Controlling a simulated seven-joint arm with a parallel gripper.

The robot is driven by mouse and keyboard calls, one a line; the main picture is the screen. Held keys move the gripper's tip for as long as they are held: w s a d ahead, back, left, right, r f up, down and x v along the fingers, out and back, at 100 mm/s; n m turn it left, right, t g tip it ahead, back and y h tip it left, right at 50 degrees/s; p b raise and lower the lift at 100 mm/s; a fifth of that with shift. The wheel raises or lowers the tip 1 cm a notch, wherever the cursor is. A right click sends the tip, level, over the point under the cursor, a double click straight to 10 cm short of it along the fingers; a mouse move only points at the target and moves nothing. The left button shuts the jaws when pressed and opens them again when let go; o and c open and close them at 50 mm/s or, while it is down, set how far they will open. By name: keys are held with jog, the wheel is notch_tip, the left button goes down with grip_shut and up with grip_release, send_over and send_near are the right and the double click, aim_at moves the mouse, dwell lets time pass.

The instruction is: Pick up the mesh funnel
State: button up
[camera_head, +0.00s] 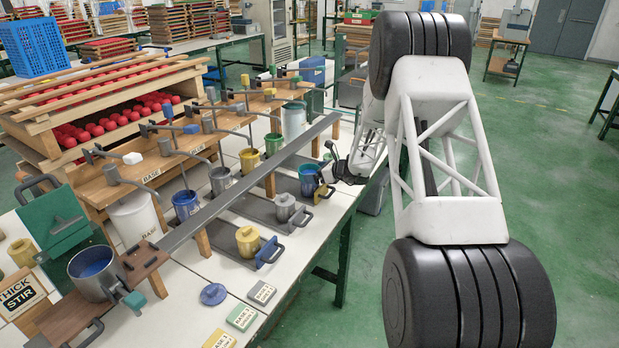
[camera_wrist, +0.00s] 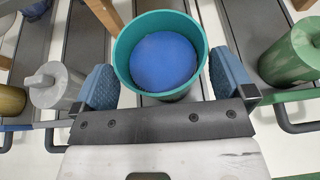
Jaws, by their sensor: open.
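I cannot make out a mesh funnel for certain in either view. In the wrist view my gripper (camera_wrist: 163,80) is open, with its blue ribbed finger pads on either side of a round teal container (camera_wrist: 124,62) with a blue disc or content inside. A gap shows at the right pad; the left pad is close to the container's wall, and contact cannot be told. In the head view my gripper (camera_head: 326,178) is at the right edge of the bench, beside a blue container (camera_head: 309,172) on a dark sliding tray (camera_head: 290,184).
A grey lidded pot (camera_head: 285,206) and a yellow pot (camera_head: 248,241) stand on neighbouring trays. A long grey rail (camera_head: 240,190) crosses above the bench. A green cylinder (camera_wrist: 290,52) stands right of my gripper. Labelled blocks (camera_head: 242,317) lie at the front.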

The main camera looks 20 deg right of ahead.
aim_at(312, 165)
jog(key=shift+x, duration=1.25)
jog(key=c, duration=0.7)
jog(key=shift+r, duration=0.15)
jog(key=shift+r, duration=1.4)
jog(key=shift+s+r, duration=0.15)
jog(key=shift+r, duration=0.2)
jog(key=s+a+r, duration=0.1)
jog(key=s, duration=1.4)
jog(key=shift+s+a, duration=0.3)
jog(key=shift+a, duration=0.05)
